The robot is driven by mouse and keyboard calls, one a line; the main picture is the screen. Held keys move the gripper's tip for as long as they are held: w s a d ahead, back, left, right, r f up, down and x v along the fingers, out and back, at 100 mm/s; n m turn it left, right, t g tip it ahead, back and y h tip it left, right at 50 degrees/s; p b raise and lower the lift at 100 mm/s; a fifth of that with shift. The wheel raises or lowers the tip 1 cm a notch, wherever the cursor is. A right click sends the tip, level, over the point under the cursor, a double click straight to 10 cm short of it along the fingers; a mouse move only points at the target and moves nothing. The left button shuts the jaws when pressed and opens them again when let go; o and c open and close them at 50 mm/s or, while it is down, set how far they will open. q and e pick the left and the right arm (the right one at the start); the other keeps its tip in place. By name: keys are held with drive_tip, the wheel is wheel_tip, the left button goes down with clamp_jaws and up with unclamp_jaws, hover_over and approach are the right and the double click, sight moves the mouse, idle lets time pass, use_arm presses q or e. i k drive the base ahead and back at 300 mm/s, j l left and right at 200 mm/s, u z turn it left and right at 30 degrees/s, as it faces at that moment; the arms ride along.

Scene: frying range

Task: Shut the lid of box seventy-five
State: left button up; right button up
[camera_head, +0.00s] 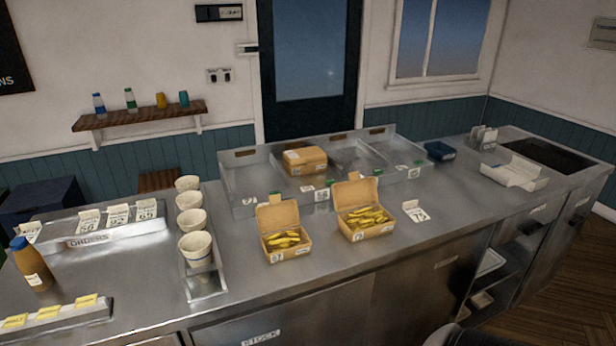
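Two brown cardboard boxes stand open on the steel counter, each with yellow food in it. The left open box (287,252) has its lid (277,216) raised at the back. The right open box (368,232) has its lid (355,193) raised the same way. A white card (415,211), apparently numbered 75, stands to the right of the right open box. The small labels on the box fronts are too small to read, so I cannot confirm which is box seventy-five. Neither of my grippers is in view.
A closed brown box (305,161) sits in the divided steel tray (246,204) behind. Paper cups (193,246) stand in a rack to the left. An orders rail (100,238) with tickets and a brown bottle (32,266) are further left. The counter front (330,276) is clear.

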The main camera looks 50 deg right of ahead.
sight(357, 192)
drive_tip(key=z, duration=1.55)
